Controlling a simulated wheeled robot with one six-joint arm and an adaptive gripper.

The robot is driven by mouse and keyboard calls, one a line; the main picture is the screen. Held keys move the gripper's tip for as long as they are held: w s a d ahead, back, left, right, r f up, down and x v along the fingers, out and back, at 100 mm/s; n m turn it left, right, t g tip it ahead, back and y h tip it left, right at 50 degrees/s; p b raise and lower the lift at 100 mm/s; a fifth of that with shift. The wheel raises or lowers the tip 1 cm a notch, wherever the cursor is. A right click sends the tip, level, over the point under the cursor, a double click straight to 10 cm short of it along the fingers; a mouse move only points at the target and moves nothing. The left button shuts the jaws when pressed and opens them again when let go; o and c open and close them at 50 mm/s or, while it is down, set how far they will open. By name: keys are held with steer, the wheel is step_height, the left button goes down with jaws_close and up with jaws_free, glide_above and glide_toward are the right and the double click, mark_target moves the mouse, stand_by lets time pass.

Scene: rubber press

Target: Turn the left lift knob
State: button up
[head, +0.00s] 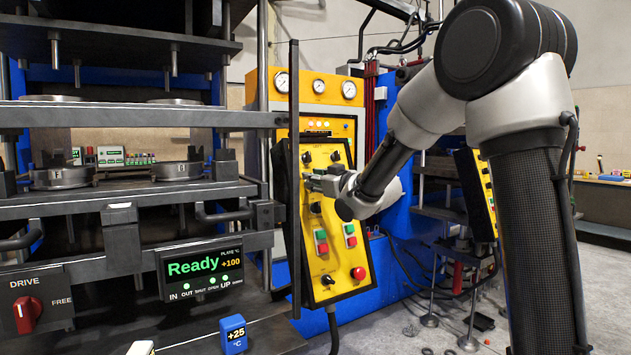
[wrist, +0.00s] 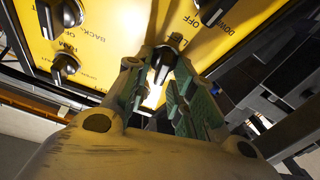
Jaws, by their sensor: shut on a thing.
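The yellow control panel (head: 335,250) stands right of the press, with black knobs and coloured buttons. My gripper (head: 312,181) is at the panel's upper left part. In the wrist view my gripper (wrist: 160,68) has its green-padded fingers on either side of a black knob (wrist: 163,52), shut on it. The label beside this knob is mostly hidden, with letters that look like the start of LIFT. In the head view my gripper hides this knob. Two other knobs (wrist: 70,14) and (wrist: 65,63) show at left in the wrist view, free of the fingers.
The press display (head: 205,268) reads Ready. A red DRIVE knob (head: 28,315) is at lower left. A thin black vertical bar (head: 295,130) stands close left of the panel. A red button (head: 358,273) and another black knob (head: 327,280) sit lower on the panel.

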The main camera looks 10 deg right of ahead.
steer(key=n+g+y, duration=0.1)
steer(key=n, duration=0.2)
steer(key=n+g+y, duration=0.1)
steer(key=n, duration=0.3)
steer(key=shift+n, duration=0.3)
steer(key=shift+a, duration=0.1)
steer(key=o, duration=0.7)
steer(key=shift+s, duration=0.1)
steer(key=v, duration=1.2)
